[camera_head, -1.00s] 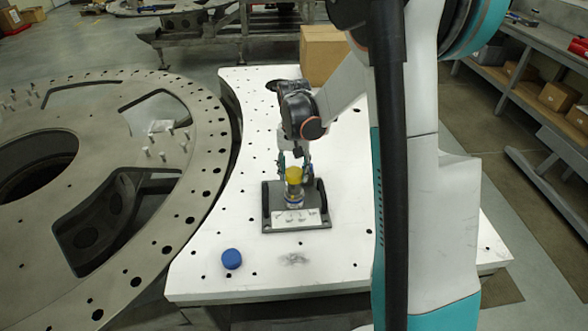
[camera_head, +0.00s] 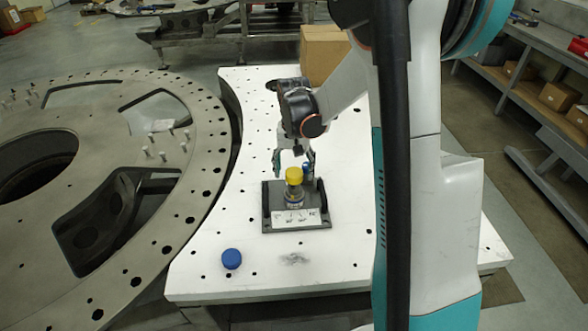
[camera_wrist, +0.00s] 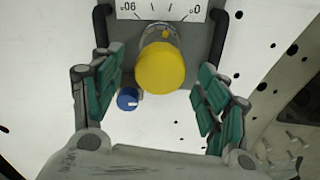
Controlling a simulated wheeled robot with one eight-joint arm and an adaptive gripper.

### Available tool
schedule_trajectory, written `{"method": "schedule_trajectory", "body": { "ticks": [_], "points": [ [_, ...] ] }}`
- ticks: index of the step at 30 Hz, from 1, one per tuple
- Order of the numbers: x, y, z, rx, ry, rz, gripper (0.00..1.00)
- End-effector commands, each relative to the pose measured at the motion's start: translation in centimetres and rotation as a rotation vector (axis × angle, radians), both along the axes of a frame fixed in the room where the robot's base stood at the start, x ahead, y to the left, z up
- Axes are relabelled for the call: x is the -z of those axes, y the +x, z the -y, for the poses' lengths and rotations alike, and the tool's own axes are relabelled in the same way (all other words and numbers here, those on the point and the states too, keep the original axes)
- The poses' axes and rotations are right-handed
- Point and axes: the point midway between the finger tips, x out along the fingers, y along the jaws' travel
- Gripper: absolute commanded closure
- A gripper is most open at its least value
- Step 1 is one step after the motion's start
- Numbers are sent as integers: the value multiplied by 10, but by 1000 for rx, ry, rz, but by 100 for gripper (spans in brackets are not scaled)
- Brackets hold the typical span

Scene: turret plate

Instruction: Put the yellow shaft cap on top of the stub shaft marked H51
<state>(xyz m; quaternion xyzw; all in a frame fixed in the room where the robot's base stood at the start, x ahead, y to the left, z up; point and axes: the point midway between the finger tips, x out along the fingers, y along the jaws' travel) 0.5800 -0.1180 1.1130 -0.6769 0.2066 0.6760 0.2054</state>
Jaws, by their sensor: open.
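The yellow shaft cap (camera_head: 294,175) sits on top of an upright metallic shaft (camera_head: 294,197) on a grey fixture plate (camera_head: 318,208). No H51 mark is legible. In the wrist view the yellow cap (camera_wrist: 160,67) is seen from above and hides most of the shaft. My gripper (camera_head: 294,162) is open, just above and behind the cap. In the wrist view its teal-padded fingers (camera_wrist: 160,92) stand wide apart on either side, with clear gaps to the cap.
A white scale plate (camera_head: 296,218) is at the fixture's front, between dark side bars. A separate blue cap (camera_head: 231,259) lies on the white table (camera_head: 340,260). A cardboard box (camera_head: 325,55) stands behind. The large turret plate (camera_head: 200,125) is left.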

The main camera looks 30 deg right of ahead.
Motion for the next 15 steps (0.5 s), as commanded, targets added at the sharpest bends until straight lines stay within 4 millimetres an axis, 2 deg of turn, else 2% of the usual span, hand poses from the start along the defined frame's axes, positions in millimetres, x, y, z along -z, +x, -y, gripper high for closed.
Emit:
{"method": "schedule_trajectory", "body": {
  "ticks": [15],
  "points": [
    [-93, 0, 0, 0, 0, 0, 32]
  ]
}}
